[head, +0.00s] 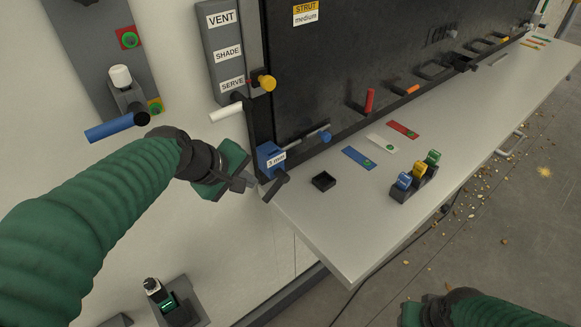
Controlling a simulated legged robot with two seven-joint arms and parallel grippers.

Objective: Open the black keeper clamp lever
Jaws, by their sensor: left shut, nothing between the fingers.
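A small black lever (275,187) sticks out below a blue block (270,158) with a small white label, at the near left corner of the black panel. It looks like the clamp lever, but no keeper label is readable. My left gripper (246,184) is shut and empty, just left of the lever. Its fingertips are close to the lever; I cannot tell whether they touch. My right gripper (412,312) shows only partly at the bottom edge, and its fingers are not clear.
A blue-handled lever (118,127) and a white-handled lever (226,112) are mounted above my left arm. The pale shelf (330,235) holds a small black tray (323,181) and a rack (410,187) of coloured pieces. The shelf's front corner is clear.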

